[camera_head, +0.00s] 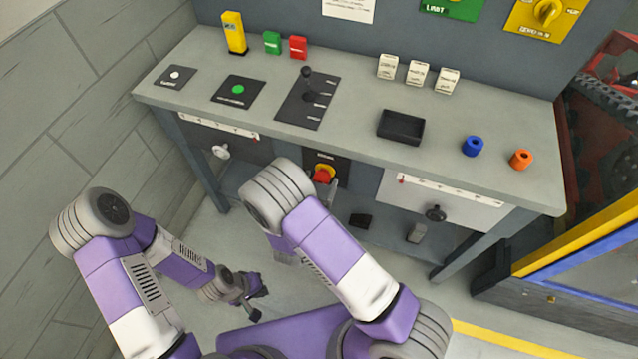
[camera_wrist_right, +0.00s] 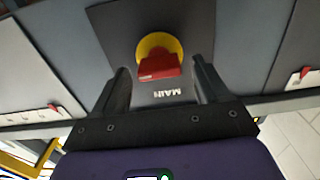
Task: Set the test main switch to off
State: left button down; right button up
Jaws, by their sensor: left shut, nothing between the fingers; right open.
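The main switch is a red handle on a round yellow plate (camera_head: 323,174), on a dark panel at the front of the bench below the worktop. In the right wrist view the red handle (camera_wrist_right: 158,68) shows close up, with the word MAIN appearing upside down below it. I cannot tell which setting it points to. My right gripper (camera_wrist_right: 160,72) is open, its two fingers on either side of the handle in that view, with nothing held. My left gripper (camera_head: 254,297) is shut and empty, low and away from the bench.
The bench top (camera_head: 350,120) carries a lever panel (camera_head: 308,98), a black tray (camera_head: 401,127), and blue (camera_head: 473,146) and orange (camera_head: 521,159) cylinders. Slider panels with knobs flank the switch.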

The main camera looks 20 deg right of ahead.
jog(key=c, duration=1.1)
jog(key=shift+o, duration=0.2)
jog(key=shift+a+n, duration=0.1)
jog(key=shift+n, duration=0.3)
jog(key=n+p, duration=0.2)
jog(key=n, duration=0.1)
jog(key=shift+n, duration=0.3)
jog(key=n+p, duration=0.1)
jog(key=n, duration=0.3)
jog(key=shift+a+n+p, duration=0.1)
jog(key=shift+n+p, duration=0.2)
jog(key=shift+p, duration=0.05)
jog(key=n+p, duration=0.1)
jog(key=n, duration=0.3)
jog(key=shift+w+f+n, duration=0.1)
jog(key=shift+f+n, duration=0.05)
jog(key=shift+n, duration=0.15)
jog(key=shift+f+n+p, duration=0.15)
jog(key=shift+n+p, duration=0.25)
jog(key=shift+n, duration=1.7)
